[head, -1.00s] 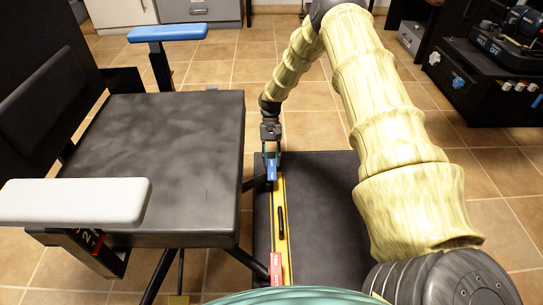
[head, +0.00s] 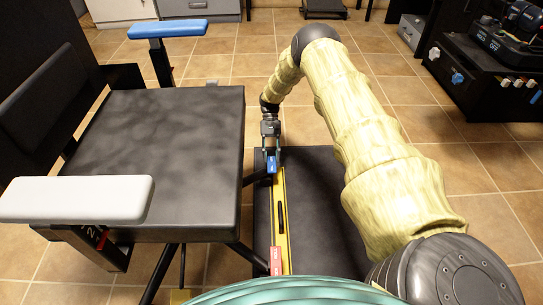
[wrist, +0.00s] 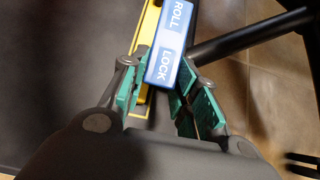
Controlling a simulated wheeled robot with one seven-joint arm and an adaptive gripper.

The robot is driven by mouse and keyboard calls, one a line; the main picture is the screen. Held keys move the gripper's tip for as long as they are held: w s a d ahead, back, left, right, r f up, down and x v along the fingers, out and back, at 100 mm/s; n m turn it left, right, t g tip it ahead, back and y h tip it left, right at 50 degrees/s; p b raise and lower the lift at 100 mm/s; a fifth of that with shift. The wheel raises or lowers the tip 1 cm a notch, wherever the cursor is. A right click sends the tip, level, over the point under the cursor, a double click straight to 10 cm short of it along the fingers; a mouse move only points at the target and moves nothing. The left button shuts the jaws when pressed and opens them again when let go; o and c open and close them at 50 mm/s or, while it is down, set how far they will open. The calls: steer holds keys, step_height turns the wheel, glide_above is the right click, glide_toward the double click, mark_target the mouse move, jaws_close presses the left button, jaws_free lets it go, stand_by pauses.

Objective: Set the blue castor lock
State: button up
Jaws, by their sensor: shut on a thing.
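The blue castor lock (head: 272,165) is a small blue lever at the far end of a yellow rail (head: 281,240) on a dark platform. In the wrist view the blue lever (wrist: 172,45) shows the white words ROLL and LOCK, with LOCK nearer my gripper. My gripper (head: 271,152) points down at the far end of the rail. In the wrist view its green-padded fingers (wrist: 158,100) are on either side of the lever's LOCK end and shut on it. The contact on the lever's underside is hidden.
A red lever (head: 277,262) sits at the rail's near end, with a black bar (head: 281,217) between. A black padded seat (head: 150,160) with blue (head: 168,29) and white (head: 80,199) armrests stands left. A black equipment cabinet (head: 480,75) stands right. Tiled floor beyond the platform is open.

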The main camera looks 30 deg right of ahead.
steer(key=o, duration=1)
steer(key=v, duration=1.2)
steer(key=shift+f, duration=0.1)
